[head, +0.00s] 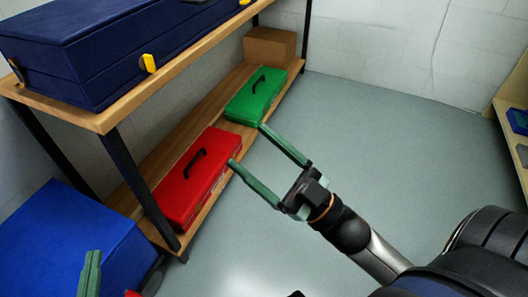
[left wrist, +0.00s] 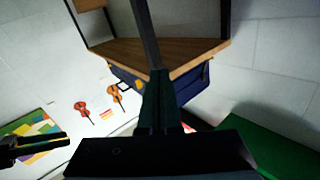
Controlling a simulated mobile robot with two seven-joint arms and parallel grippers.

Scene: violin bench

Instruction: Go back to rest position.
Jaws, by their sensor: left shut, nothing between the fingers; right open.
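My right gripper (head: 247,145) is in the middle of the head view, its two green fingers spread wide with nothing between them. Its fingertips appear beside the red toolbox and the green toolbox; I cannot tell whether they touch. My left gripper (head: 90,275) shows only as a green finger part at the bottom left of the head view. In the left wrist view its fingers (left wrist: 160,100) are together and hold nothing. Behind them are a wooden shelf board and a dark blue case (left wrist: 192,85).
A red toolbox (head: 190,180) and a green toolbox (head: 257,96) lie on the lower shelf (head: 150,165), with a cardboard box (head: 270,46) behind. A large blue case (head: 90,50) sits on the upper shelf. A blue box (head: 60,235) stands at lower left. The grey floor (head: 390,150) is clear.

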